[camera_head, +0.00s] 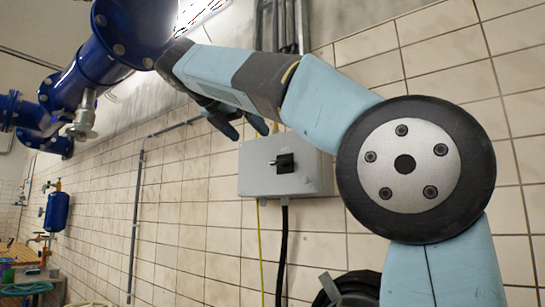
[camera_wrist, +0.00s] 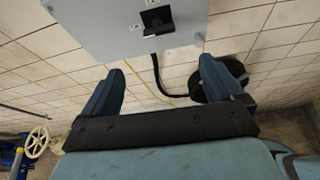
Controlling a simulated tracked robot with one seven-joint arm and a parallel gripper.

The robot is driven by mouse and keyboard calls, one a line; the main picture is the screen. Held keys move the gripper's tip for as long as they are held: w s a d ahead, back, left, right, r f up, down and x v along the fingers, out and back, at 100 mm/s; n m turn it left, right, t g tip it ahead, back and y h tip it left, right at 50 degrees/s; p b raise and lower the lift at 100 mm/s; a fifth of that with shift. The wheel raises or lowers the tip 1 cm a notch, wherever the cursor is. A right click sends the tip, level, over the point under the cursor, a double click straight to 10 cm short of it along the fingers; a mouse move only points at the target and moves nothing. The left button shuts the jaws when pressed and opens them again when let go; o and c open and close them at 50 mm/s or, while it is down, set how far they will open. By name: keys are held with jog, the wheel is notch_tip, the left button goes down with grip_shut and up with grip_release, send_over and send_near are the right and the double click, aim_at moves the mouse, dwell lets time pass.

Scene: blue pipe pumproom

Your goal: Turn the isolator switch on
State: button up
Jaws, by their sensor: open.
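The isolator switch is a black rotary handle (camera_head: 285,163) on the front of a grey box (camera_head: 255,178) fixed to the tiled wall. The handle also shows in the wrist view (camera_wrist: 157,20), on the grey box face (camera_wrist: 110,30) at the top. My gripper (camera_head: 246,131) is in front of the wall near the box's upper left, with its fingers pointing down and to the right. In the wrist view my gripper (camera_wrist: 163,75) is open, its two blue fingers wide apart with nothing between them. The handle lies beyond the fingertips, apart from them.
A black cable (camera_head: 282,250) and a yellow-green wire (camera_head: 261,250) run down from the box. Large blue pipes (camera_head: 90,75) with a valve stand at the upper left. A blue cylinder (camera_head: 57,211) hangs on the left wall. A yellowish handwheel (camera_wrist: 37,142) shows at the wrist view's lower left.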

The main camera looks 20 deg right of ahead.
aim_at(281, 163)
jog(key=x, duration=0.8)
jog(key=r+x, duration=0.1)
jog(key=x, duration=0.4)
jog(key=shift+w+d+f, duration=0.1)
jog(key=shift+w+d, duration=0.1)
